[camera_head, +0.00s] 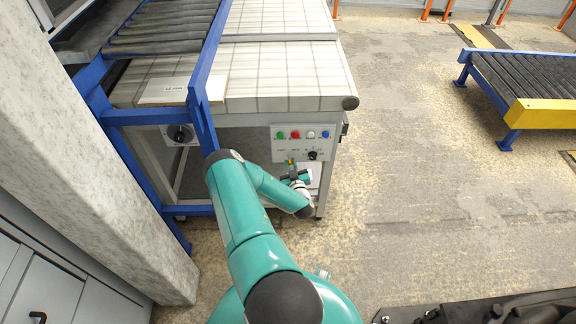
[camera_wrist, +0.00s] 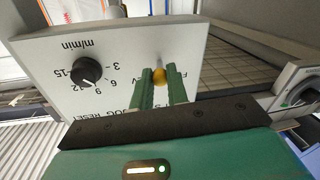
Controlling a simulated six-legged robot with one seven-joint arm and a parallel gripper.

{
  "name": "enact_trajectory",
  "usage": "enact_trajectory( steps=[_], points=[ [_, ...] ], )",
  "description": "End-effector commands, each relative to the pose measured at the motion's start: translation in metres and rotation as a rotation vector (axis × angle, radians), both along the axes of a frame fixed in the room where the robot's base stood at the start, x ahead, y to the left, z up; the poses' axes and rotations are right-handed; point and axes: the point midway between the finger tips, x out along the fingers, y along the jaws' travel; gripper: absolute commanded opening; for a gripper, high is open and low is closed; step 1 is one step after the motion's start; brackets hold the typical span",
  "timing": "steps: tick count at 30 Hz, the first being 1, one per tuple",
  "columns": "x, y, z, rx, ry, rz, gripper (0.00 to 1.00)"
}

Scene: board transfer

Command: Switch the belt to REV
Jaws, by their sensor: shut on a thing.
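The belt (camera_head: 255,80) is a pale gridded surface on a grey conveyor. Its white control panel (camera_head: 278,146) is on the near end and fills much of the wrist view (camera_wrist: 125,50). My gripper (camera_head: 291,163) is at the panel's lower part. In the wrist view its two green fingers (camera_wrist: 161,84) are closed around a yellow-orange switch knob (camera_wrist: 158,76). Most of the switch and its position labels are hidden by the fingers. A black m/min dial (camera_wrist: 86,72) is beside it, and the panel appears upside down there.
Green, red, white and blue buttons (camera_head: 303,134) sit above on the panel. Another dial (camera_head: 180,135) is on the left. Blue frame posts (camera_head: 205,75) and a concrete pillar (camera_head: 95,120) stand left of my arm.

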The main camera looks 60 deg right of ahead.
Motion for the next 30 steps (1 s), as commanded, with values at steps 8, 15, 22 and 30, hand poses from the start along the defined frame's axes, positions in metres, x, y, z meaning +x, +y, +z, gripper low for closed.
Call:
enact_trajectory(
  steps=[8,15,22,30],
  points=[
    [-0.0072,-0.0066,-0.0002,0.0,0.0,0.162,0.0],
    [-0.0084,-0.009,0.0005,-0.002,0.0,0.225,0.0],
    [-0.0082,-0.0094,0.001,-0.003,-0.001,0.234,0.0],
    [-0.0082,-0.0096,0.0012,-0.003,-0.002,0.233,0.29]
  ],
)
